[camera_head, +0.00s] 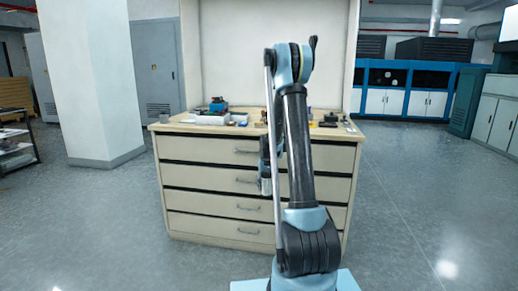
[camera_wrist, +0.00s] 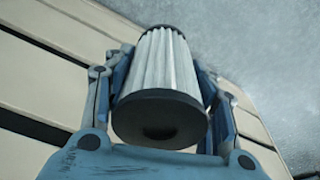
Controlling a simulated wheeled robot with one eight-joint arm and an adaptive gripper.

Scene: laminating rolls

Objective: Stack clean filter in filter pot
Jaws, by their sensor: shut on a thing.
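My gripper (camera_wrist: 160,88) is shut on a clean filter (camera_wrist: 172,65), a white pleated cylinder with dark end caps. One blue finger lies along each side of it. The near cap, with a round recess, faces the wrist camera. In the head view, my gripper and the filter hang in front of the drawers, below the bench top, and are small and partly hidden by my arm. A small grey cup-like thing (camera_head: 164,117) stands at the left of the bench top; I cannot tell if it is the filter pot.
The wooden drawer bench (camera_head: 215,183) stands ahead with several drawers and handles. Its top holds a blue and red item (camera_head: 218,104), a white tray (camera_head: 212,118) and small dark things at the right. Grey floor (camera_head: 420,215) is open to both sides. A white pillar (camera_head: 92,80) stands left.

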